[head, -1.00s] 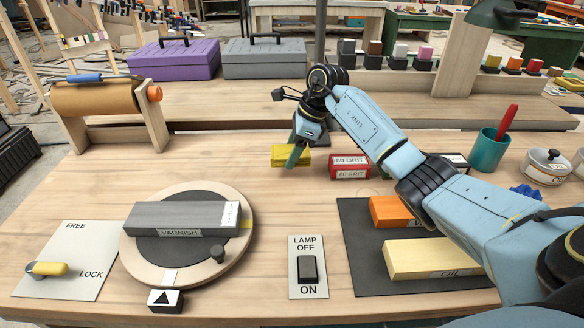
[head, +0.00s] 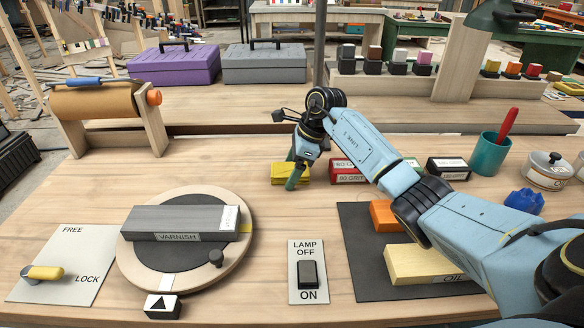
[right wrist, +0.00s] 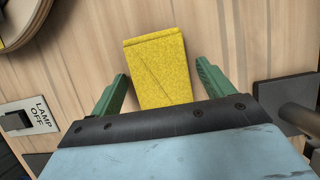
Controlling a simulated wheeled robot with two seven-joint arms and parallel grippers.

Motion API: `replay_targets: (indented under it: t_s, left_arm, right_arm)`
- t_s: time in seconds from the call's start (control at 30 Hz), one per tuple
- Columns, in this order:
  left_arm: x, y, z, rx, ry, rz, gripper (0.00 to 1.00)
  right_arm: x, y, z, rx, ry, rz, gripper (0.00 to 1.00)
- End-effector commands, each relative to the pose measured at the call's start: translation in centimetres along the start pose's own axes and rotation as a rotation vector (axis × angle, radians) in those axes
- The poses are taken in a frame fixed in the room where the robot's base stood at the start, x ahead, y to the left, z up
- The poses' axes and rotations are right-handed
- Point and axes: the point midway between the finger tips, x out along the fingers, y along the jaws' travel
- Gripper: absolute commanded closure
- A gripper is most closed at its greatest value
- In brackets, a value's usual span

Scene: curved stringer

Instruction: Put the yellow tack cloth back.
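The yellow tack cloth (head: 284,174) is a folded yellow pad on the workbench, left of the red grit boxes. My right gripper (head: 296,177) is at the cloth, reaching down with green fingers, and hides part of it. In the right wrist view the cloth (right wrist: 160,68) shows between the two green fingers of the right gripper (right wrist: 163,78). The fingers are spread wider than the cloth, with a gap showing on the right side. My left gripper is not in view.
A turntable (head: 236,253) carries a grey varnish block (head: 165,222). A lamp switch (head: 307,273) is in front. A dark mat (head: 365,280) holds orange and yellow blocks. Bench between cloth and turntable is clear.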

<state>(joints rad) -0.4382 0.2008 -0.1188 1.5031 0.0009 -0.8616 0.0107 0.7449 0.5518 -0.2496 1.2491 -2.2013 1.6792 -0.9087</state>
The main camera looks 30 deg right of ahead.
Motion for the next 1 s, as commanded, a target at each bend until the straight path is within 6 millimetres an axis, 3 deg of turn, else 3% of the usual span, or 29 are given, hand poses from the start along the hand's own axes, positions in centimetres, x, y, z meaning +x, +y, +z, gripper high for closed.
replay_targets:
  t_s: [0.33, 0.8, 1.0]
  left_arm:
    - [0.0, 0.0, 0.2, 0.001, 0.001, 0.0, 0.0]
    - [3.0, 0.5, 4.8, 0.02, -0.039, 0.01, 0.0]
    - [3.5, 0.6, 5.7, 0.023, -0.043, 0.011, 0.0]
  right_arm:
    - [-0.7, -0.1, 0.2, -0.001, -0.001, -0.002, 0.2]
    - [-10.2, -0.1, 0.1, -0.001, 0.0, -0.003, 0.2]
    - [-12.0, 0.0, 0.1, 0.0, 0.0, 0.0, 0.2]
